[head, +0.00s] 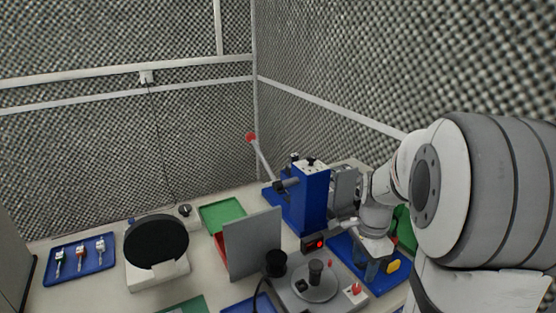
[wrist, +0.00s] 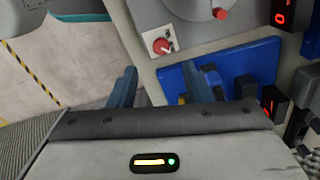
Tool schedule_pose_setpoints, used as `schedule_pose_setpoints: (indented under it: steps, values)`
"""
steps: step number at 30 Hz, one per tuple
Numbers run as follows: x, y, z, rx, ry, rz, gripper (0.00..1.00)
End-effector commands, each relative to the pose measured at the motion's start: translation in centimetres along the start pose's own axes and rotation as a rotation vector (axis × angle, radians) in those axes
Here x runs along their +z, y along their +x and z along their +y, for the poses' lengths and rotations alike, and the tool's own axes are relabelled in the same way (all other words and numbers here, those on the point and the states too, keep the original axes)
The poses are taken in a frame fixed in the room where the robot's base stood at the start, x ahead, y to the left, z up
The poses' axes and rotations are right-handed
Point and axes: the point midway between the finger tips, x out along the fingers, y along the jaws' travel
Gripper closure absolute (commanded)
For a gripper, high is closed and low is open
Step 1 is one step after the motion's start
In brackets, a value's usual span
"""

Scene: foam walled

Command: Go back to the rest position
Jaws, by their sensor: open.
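My gripper (wrist: 160,86) is open in the wrist view, its two blue fingers apart with nothing visible between them. In the head view my gripper (head: 374,268) points down at the right of the bench, over or just above a blue plate (head: 346,249). The plate also shows in the wrist view (wrist: 255,62), behind and right of the fingers. A yellow piece (head: 393,267) sits by the fingertips. Whether the fingers touch the plate is unclear.
A blue lever press (head: 312,200) with a red-knobbed handle stands close left of my arm. A grey turntable unit (head: 316,281) with a red switch is in front. A grey upright panel (head: 254,243), a black round disc (head: 156,241) and a blue tool tray (head: 80,260) lie left. Foam walls enclose the bench.

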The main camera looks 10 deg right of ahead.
Motion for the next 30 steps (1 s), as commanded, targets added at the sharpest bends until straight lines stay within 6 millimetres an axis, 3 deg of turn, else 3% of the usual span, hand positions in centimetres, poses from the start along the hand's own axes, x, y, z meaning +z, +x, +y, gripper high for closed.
schedule_pose_setpoints:
  steps: [5, 9, 13, 18, 23, 30]
  values:
    - [3.8, -2.6, 1.7, -0.051, -0.306, 0.030, 0.55]
    - [8.0, -4.8, 4.4, -0.104, -0.696, 0.077, 0.55]
    - [11.1, -5.9, 7.1, -0.142, -1.033, 0.127, 0.55]
    - [13.3, -6.4, 9.7, -0.170, -1.335, 0.180, 0.55]
    - [14.0, -6.4, 10.6, -0.177, -1.446, 0.201, 0.55]
    - [14.0, -6.4, 10.6, -0.177, -1.446, 0.201, 0.55]
